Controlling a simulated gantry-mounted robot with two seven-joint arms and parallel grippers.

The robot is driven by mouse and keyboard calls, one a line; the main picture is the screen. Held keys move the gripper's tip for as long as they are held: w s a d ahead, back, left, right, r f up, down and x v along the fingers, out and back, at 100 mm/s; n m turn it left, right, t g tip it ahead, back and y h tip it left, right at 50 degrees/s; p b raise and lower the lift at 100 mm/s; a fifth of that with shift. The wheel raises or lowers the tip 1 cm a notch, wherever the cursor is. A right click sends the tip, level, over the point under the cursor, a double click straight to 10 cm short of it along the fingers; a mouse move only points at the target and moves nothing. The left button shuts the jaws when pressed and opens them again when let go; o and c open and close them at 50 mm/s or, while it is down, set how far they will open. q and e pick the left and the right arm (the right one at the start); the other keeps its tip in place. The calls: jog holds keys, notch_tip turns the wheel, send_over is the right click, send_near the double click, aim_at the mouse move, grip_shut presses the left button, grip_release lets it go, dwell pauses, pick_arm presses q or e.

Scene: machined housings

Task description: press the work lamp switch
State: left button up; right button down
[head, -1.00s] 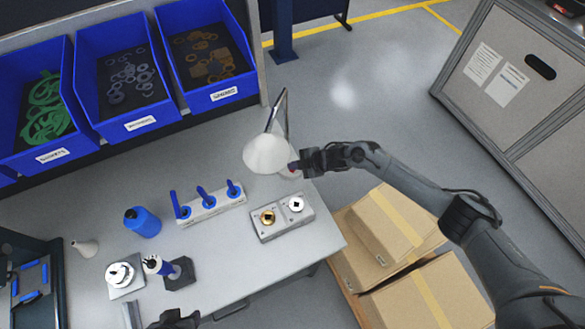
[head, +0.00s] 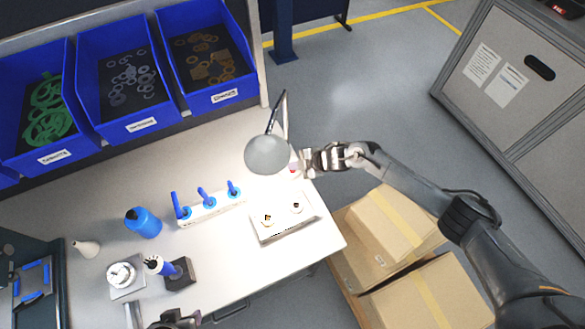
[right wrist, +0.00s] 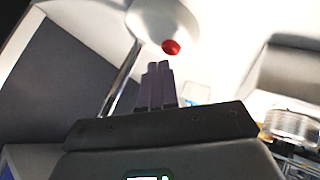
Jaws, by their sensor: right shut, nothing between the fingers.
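The work lamp (head: 267,154) stands near the back right corner of the workbench, and its light is on. Its red switch (right wrist: 171,47) shows in the right wrist view beside a white rounded lamp part (right wrist: 150,17). In the head view the switch (head: 293,170) is a small reddish patch, partly hidden. My right gripper (head: 302,165) is shut and empty beside the lamp. In the right wrist view its fingertips (right wrist: 159,66) lie just short of the switch; I cannot tell if they touch. My left gripper (head: 178,319) shows only partly at the bottom edge, jaws unclear.
A plate with two fittings (head: 282,233) lies in front of the lamp. A rack with blue-handled tools (head: 211,209) and a blue bottle (head: 143,222) stand to the left. Blue bins (head: 128,125) line the back. Cardboard boxes (head: 390,228) stand right of the bench.

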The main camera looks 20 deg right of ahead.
aim_at(295, 172)
jog(key=shift+r, duration=0.1)
notch_tip(295, 172, up, 3)
jog(key=p, duration=0.2)
jog(key=shift+p, duration=0.3)
notch_tip(295, 172, up, 3)
jog(key=p, duration=0.2)
jog(key=shift+p, duration=0.3)
